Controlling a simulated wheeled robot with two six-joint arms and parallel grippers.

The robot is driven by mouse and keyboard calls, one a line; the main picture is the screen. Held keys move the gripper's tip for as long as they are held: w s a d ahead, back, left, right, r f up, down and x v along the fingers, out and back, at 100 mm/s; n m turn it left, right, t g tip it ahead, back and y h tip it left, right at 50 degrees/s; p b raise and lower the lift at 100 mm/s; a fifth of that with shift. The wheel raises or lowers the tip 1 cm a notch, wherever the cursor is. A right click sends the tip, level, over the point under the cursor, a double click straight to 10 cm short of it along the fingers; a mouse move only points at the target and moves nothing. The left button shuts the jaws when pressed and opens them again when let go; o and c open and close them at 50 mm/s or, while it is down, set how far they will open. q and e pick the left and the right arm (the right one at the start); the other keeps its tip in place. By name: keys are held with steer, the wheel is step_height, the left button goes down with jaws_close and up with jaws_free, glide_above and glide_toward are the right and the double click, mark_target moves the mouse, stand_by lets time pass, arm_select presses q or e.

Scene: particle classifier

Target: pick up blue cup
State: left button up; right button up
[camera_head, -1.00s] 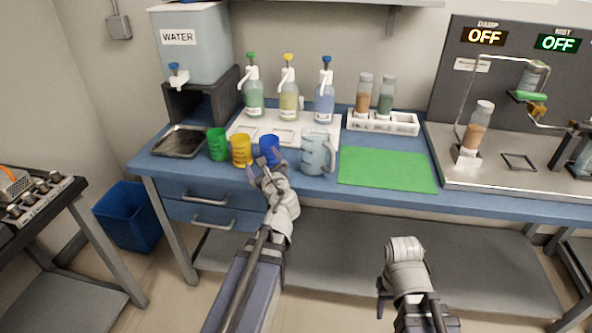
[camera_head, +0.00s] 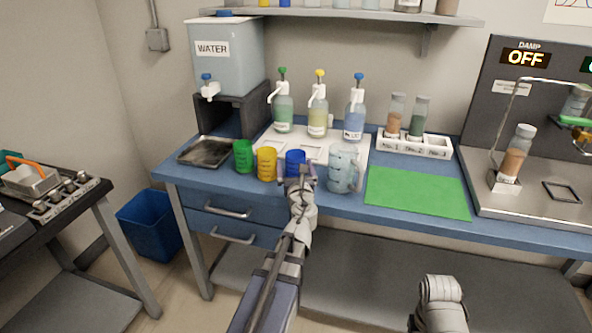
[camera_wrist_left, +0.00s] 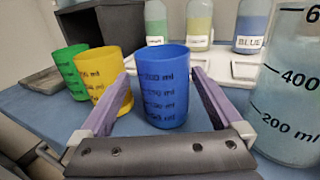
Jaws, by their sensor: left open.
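The blue cup (camera_head: 295,161) stands upright on the blue bench, between the yellow cup (camera_head: 266,163) and the clear measuring jug (camera_head: 342,169). In the left wrist view the blue cup (camera_wrist_left: 162,86) shows in the middle, with measuring marks on its side. My left gripper (camera_head: 298,171) is open at the front of the blue cup. In the left wrist view its two fingers (camera_wrist_left: 160,92) reach along either side of the cup, with a gap showing. My right arm shows at the lower right, but its fingers are out of view.
A green cup (camera_head: 243,156) stands left of the yellow one. The jug (camera_wrist_left: 291,85) is close to the right finger. Pump bottles (camera_head: 318,112) stand behind. A green mat (camera_head: 417,191) lies clear on the right; a dark tray (camera_head: 206,151) lies left.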

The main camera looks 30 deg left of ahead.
mark_target(295, 157)
arm_select(q)
steer(key=x, duration=0.5)
steer(key=shift+w+d+r, duration=0.15)
steer(key=shift+w, duration=0.05)
steer(key=c, duration=1.3)
